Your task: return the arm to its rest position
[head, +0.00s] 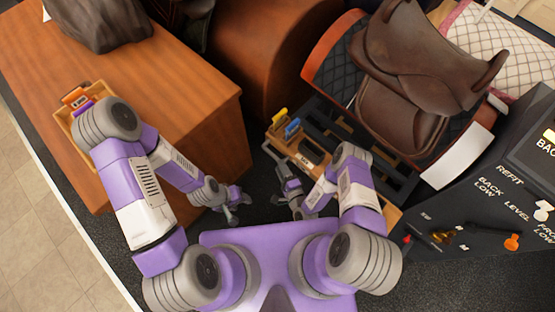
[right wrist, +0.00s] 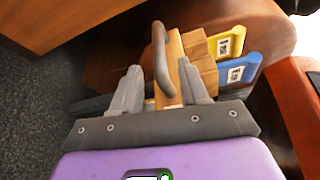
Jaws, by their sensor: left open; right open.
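My left arm reaches in from the left in the head view. Its gripper (head: 237,206) hangs low over the dark floor beside the wooden cabinet, open and empty. My right arm is folded, with its gripper (head: 282,172) pointing at a wooden tray (head: 315,172) by the dark rack. In the right wrist view the right gripper's two grey fingers (right wrist: 160,90) stand apart with nothing clamped between them. A grey curved bar (right wrist: 161,58) and the edge of a wooden block show just beyond them. I cannot tell whether the fingers touch these.
Yellow (right wrist: 229,43) and blue (right wrist: 239,71) tags stand in the tray close to the right gripper. A brown saddle (head: 415,60) sits at upper right. A control panel (head: 500,190) lies right. A wooden cabinet (head: 190,70) stands left with a small tray (head: 66,116).

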